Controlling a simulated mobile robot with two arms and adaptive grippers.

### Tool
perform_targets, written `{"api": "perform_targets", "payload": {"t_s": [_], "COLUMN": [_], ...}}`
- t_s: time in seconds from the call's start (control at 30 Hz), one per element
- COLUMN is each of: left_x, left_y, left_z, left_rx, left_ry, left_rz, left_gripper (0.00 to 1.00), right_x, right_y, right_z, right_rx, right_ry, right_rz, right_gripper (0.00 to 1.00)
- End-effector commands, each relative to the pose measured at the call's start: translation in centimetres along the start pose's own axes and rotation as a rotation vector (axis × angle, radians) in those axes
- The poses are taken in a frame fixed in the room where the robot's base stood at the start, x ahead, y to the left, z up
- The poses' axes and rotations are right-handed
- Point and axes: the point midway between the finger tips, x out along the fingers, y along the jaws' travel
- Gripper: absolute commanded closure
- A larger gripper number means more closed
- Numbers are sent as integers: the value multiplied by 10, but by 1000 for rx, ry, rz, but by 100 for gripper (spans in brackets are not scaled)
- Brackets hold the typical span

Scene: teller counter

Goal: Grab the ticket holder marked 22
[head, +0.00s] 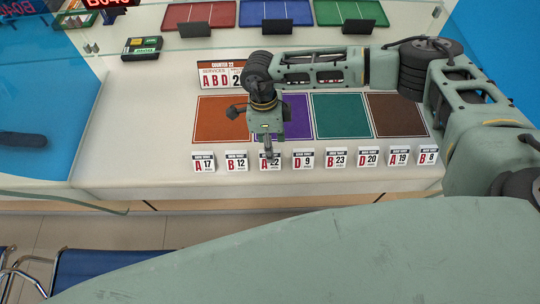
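A row of small white ticket holders stands along the counter's front edge. The third from the left (276,164) shows a red A and a number ending in 2. Part of its face is hidden behind my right gripper, so I cannot read the full number. My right gripper (268,152) reaches in from the right and points down at this holder. Its fingertips overlap the holder's top in the picture. I cannot tell whether they touch it, or whether the fingers are open or shut. My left gripper is not in view.
Neighbouring holders B 12 (236,162) and D 9 (303,159) stand close on either side. Behind are orange (215,125), purple, green (341,117) and brown mats, and a counter sign (212,75). Glass with coloured trays is farther back.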

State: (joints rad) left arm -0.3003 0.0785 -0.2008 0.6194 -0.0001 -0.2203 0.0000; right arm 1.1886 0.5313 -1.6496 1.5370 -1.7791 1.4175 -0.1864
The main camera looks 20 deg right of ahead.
Motion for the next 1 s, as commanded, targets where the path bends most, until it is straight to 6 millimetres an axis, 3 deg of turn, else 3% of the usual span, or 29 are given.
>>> {"api": "perform_targets", "payload": {"t_s": [0.1,0.27,0.53,1.0], "left_x": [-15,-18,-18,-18], "left_y": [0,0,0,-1], "left_z": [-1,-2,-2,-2], "left_rx": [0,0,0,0], "left_ry": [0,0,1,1], "left_rz": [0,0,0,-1], "left_gripper": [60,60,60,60], "right_x": [15,36,41,41], "right_y": [-2,-2,-3,-3], "right_z": [4,4,5,5], "right_rx": [0,-1,-1,-1], "right_ry": [2,0,-2,-2], "right_rz": [3,2,0,1], "right_gripper": [52,52,52,93]}}
